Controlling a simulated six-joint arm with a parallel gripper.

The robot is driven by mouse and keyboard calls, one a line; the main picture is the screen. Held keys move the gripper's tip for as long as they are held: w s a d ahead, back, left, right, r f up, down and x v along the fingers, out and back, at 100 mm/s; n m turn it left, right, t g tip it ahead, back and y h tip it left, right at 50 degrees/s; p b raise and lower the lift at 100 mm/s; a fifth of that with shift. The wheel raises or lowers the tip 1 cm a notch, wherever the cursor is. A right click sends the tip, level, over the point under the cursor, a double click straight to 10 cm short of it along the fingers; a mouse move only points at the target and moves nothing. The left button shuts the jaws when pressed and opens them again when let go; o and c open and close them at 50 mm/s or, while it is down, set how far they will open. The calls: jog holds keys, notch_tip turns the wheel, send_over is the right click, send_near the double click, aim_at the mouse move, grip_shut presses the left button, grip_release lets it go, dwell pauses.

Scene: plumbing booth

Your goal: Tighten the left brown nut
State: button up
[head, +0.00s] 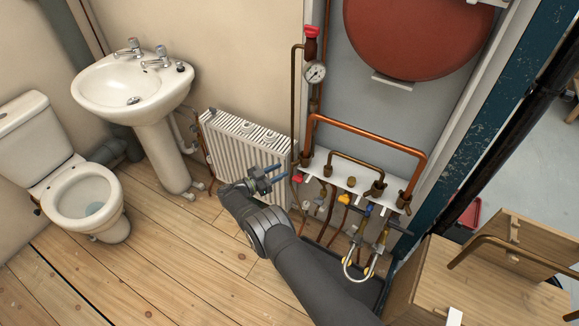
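Several brown nuts sit along a white bracket (338,176) under the copper pipes. The leftmost brown nut (305,159) is at the foot of the large copper loop. Another brown nut (328,170) is just to its right, at the foot of the smaller loop. I cannot tell from this view how tight either nut is. My gripper (284,174) is left of the bracket, in front of the radiator. Its two bluish fingers point right and are apart, with nothing seen between them. It does not touch any nut.
A white radiator (243,143) stands behind my gripper. A red tank (405,35) and a pressure gauge (315,72) are above the pipes. Valves and a looped hose (350,271) hang below the bracket. A wooden bench (455,275) is at right.

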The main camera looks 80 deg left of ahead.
jog(key=v, duration=1)
jog(key=shift+s, duration=0.2)
jog(key=s+a+r+n+g+y, duration=0.4)
jog(key=a+r+n+g+y, duration=0.2)
jog(key=a+n, duration=0.3)
jog(key=s+a+r+n+g+y, duration=0.4)
jog(key=a+r+n+g+y, duration=0.25)
jog(key=a, duration=0.35)
jog(key=n+h, duration=1.6)
jog(key=n, duration=0.5)
send_near(292, 163)
jog(key=shift+m, duration=0.25)
jog(key=x, duration=0.8)
jog(key=shift+w+f, duration=0.1)
jog(key=shift+f, duration=0.15)
